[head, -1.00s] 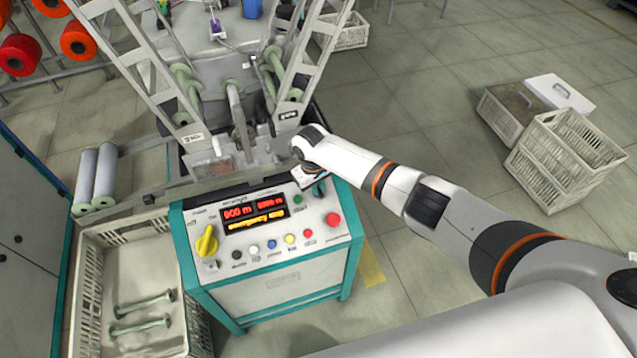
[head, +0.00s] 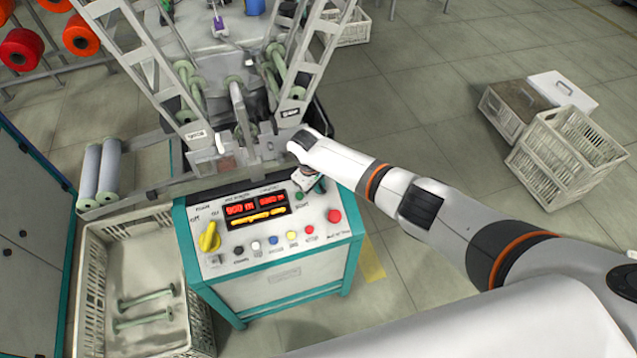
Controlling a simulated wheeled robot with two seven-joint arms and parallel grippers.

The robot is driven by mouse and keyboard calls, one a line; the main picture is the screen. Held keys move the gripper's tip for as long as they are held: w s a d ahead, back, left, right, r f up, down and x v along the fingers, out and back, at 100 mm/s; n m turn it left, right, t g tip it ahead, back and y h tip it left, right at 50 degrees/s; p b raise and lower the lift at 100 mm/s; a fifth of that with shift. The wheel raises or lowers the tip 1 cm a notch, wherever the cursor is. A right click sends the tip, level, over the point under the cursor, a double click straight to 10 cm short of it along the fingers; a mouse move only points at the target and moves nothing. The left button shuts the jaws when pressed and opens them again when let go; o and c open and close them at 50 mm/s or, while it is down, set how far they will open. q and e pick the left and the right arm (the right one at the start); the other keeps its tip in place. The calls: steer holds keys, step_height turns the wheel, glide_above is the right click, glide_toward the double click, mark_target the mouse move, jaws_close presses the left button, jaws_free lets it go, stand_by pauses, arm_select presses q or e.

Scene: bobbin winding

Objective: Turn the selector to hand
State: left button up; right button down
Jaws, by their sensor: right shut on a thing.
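The control panel (head: 215,262) is the sloped grey top of a teal-edged cabinet. My right gripper (head: 311,187) is at the panel's upper right corner, shut on a small dark teal selector (head: 321,186). My wrist and fingers hide most of the selector, so I cannot read its position or the labels around it. A larger yellow rotary switch (head: 209,237) is at the panel's left, apart from my gripper. My left gripper is out of the picture.
A lit display (head: 256,208) and a row of coloured buttons are on the panel, with a red button (head: 334,216) below my gripper. The winding machine's frame (head: 290,112) rises just behind. A crate with green bobbins (head: 146,309) stands at left.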

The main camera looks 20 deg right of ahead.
mark_target(312, 200)
steer(key=c, duration=1.5)
jaws_free()
steer(key=p+v, duration=0.1)
steer(key=v, duration=1.1)
